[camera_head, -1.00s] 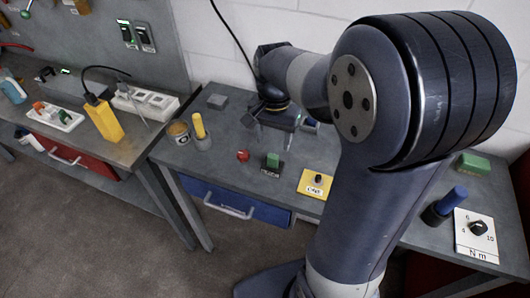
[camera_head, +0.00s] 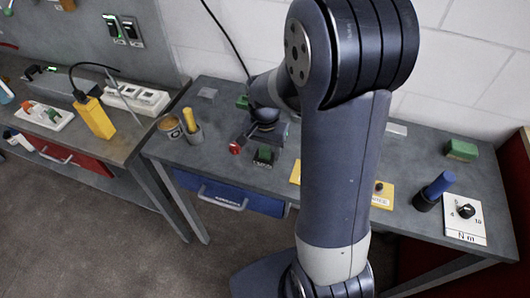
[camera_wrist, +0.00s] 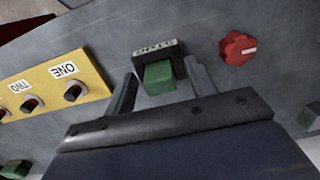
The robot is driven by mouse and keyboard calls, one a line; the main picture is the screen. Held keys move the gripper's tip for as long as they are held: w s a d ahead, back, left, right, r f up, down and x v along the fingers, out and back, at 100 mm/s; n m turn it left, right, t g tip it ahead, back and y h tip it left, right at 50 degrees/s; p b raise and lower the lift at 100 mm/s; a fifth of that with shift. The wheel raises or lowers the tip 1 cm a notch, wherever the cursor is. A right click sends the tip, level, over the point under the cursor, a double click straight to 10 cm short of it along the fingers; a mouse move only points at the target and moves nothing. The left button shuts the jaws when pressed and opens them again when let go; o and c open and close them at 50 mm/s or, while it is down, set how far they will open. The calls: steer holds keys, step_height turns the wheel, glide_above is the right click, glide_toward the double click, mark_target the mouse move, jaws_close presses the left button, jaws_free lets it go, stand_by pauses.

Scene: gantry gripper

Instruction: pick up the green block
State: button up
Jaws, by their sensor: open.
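A green block-shaped piece (camera_head: 265,153) stands on a small black labelled base on the middle bench. In the wrist view this green piece (camera_wrist: 158,77) lies between my finger tips, with the dark label plate behind it. My gripper (camera_wrist: 160,70) is open, one finger on each side; I cannot tell whether they touch it. In the head view my gripper (camera_head: 256,138) is a dark shape low over the bench, just behind the piece. Other green pieces are a block (camera_head: 461,149) at the bench's right and a small one (camera_head: 242,102) behind my gripper.
A red knob (camera_head: 235,147) sits close left of the green piece, and it shows in the wrist view (camera_wrist: 238,47). A yellow switch panel (camera_wrist: 55,85) is on the other side. A tin (camera_head: 170,126) and a yellow-handled holder (camera_head: 193,130) stand at the left.

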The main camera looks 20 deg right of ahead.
steer(key=shift+c, duration=0.5)
steer(key=c, duration=0.9)
steer(key=shift+r, duration=0.1)
